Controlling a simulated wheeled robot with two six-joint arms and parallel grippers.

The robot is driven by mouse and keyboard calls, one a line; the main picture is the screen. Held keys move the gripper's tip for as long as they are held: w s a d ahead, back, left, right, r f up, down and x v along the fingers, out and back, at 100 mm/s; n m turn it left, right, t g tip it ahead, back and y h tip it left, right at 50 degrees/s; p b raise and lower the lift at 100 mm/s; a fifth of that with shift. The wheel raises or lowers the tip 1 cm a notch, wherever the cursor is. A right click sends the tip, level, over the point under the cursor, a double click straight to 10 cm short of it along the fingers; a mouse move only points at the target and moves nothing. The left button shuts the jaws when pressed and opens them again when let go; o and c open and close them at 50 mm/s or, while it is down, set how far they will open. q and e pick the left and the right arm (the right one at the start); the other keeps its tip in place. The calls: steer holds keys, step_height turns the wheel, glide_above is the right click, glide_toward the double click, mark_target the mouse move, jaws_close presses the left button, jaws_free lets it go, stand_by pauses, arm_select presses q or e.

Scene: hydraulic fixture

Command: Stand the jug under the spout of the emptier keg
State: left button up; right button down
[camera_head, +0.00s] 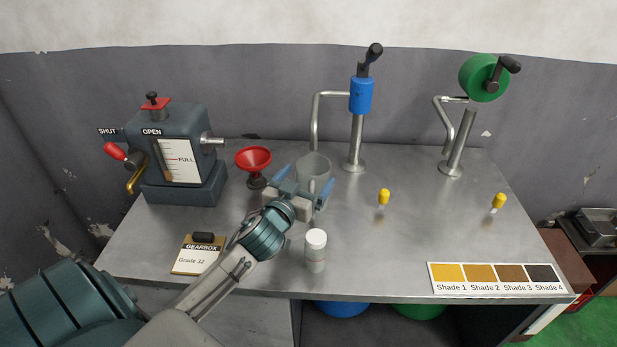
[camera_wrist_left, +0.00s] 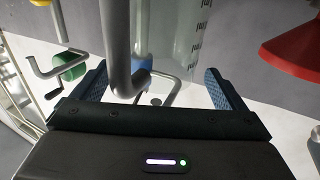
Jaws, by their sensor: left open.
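A translucent grey jug (camera_head: 314,166) stands on the bench, partly hidden behind my left gripper (camera_head: 304,186). In the left wrist view, the jug (camera_wrist_left: 178,35) shows measuring marks, and its grey handle (camera_wrist_left: 118,50) lies between the fingers of the open left gripper (camera_wrist_left: 158,88). The blue pump (camera_head: 361,96) has a bent spout (camera_head: 314,120) just behind the jug. The green pump (camera_head: 484,78) has its spout (camera_head: 446,120) farther right. A blue keg (camera_head: 342,309) and a green keg (camera_head: 418,312) show only their tops below the bench; their levels are hidden. My right gripper is out of view.
A red funnel (camera_head: 253,160) and gearbox (camera_head: 180,150) stand left of the jug. A white-capped bottle (camera_head: 315,250) stands in front. Yellow-topped pieces (camera_head: 384,197) and a shade card (camera_head: 497,279) are to the right.

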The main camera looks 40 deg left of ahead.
arm_select(q)
steer(key=s+d+b, duration=0.1)
steer(key=s+b, duration=0.1)
steer(key=s, duration=0.8)
steer(key=shift+s+d, duration=0.2)
steer(key=shift+d, duration=0.1)
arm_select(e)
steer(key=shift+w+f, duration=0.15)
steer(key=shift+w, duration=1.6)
